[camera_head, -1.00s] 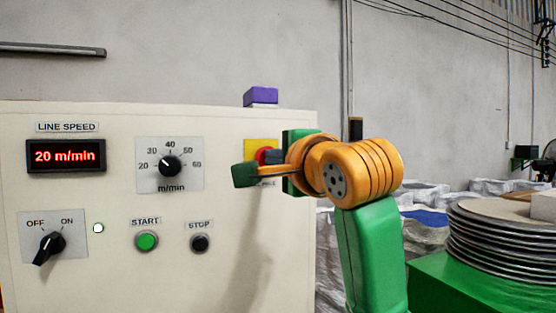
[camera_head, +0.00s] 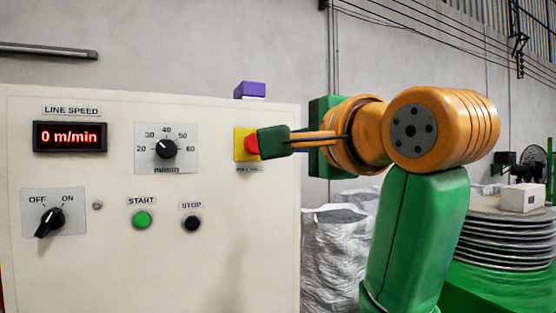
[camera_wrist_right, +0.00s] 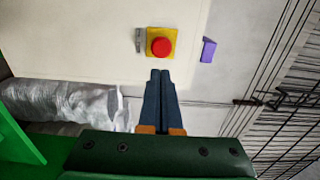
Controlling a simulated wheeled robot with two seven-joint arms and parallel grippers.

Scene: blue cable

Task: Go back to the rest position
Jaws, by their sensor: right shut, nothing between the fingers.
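My right gripper (camera_head: 272,142) is shut and empty in front of the right edge of the control panel (camera_head: 170,270). In the head view its green tip overlaps the right side of the red emergency stop button (camera_head: 251,145) on a yellow plate. In the right wrist view the two dark fingertips (camera_wrist_right: 160,74) are together, just below the yellow plate (camera_wrist_right: 174,41), and the red button (camera_wrist_right: 161,47) shows uncovered. The speed display (camera_head: 70,137) reads 0 m/min. My left gripper is in neither view.
The panel carries an OFF/ON switch (camera_head: 50,221), a speed dial (camera_head: 166,149), a green START button (camera_head: 142,219) and a black STOP button (camera_head: 191,223). White sacks (camera_head: 338,255) and stacked discs (camera_head: 500,240) stand to the right. A purple block (camera_head: 250,89) sits on top.

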